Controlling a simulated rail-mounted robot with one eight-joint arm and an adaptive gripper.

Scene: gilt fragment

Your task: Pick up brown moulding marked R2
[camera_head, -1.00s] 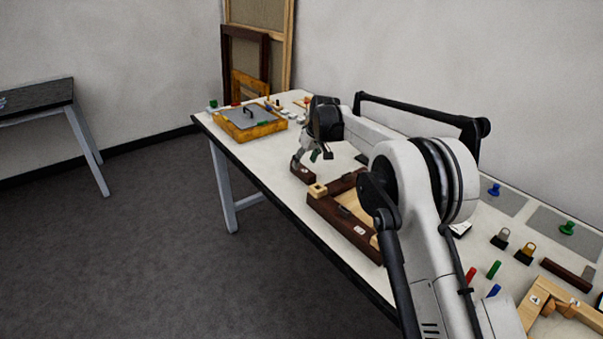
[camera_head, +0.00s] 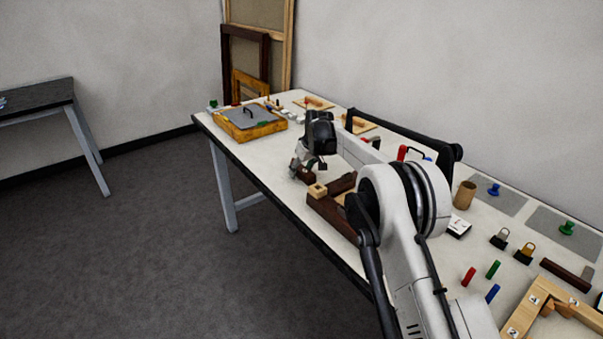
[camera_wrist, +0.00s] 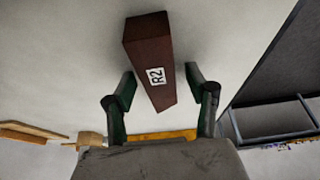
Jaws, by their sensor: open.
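The brown moulding marked R2 (camera_wrist: 150,55) is a short dark block with a white label, lying on the table in the wrist view. In the head view the moulding (camera_head: 308,178) is partly hidden by my gripper (camera_head: 301,172). In the wrist view my gripper (camera_wrist: 160,76) is open, with one green-and-black finger on each side of the moulding's labelled end. Gaps show beside the moulding, and I cannot tell whether either finger touches it.
A brown wooden frame (camera_head: 325,213) lies just to the right of the moulding. A yellow box with a grey lid (camera_head: 249,128) stands farther back. The table's front edge (camera_head: 262,188) is close by. Padlocks, coloured pegs and a light frame (camera_head: 523,312) lie at right.

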